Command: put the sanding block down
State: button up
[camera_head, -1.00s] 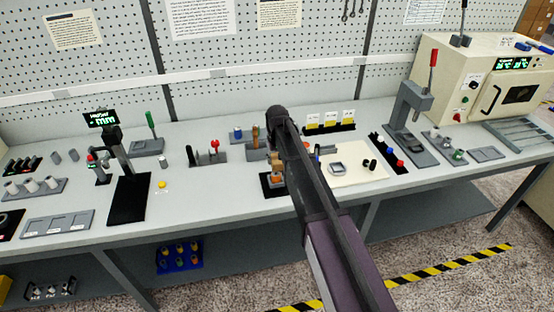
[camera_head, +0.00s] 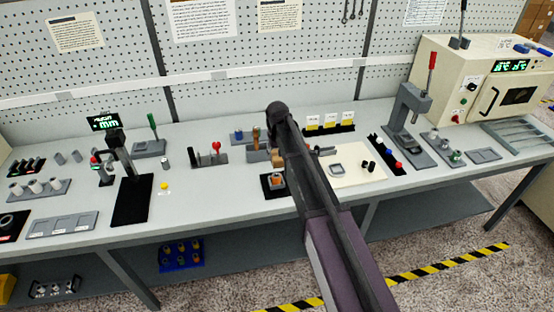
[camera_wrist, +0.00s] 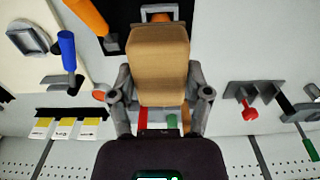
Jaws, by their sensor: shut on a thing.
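The sanding block is a tan, rounded block (camera_wrist: 158,62) in the middle of the wrist view. My gripper (camera_wrist: 160,82) is shut on it, with one grey finger on each side. In the head view the block (camera_head: 277,158) shows just left of my arm, above the bench's middle. My arm hides most of the gripper there. A black mat (camera_head: 268,193) with a grey and orange fixture (camera_head: 277,181) lies just in front of and below the block. Whether the block touches anything below cannot be told.
A cream board (camera_head: 362,174) with small parts lies right of my arm. A grey rack (camera_head: 209,159) with a red-topped tool stands to the left. Bare bench top (camera_head: 215,190) lies left of the black mat.

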aim_at(277, 162)
notch_tip(277, 162, down, 3)
jog(key=b, duration=0.3)
jog(key=shift+f, duration=0.2)
jog(key=shift+d, duration=0.1)
dwell(0.5)
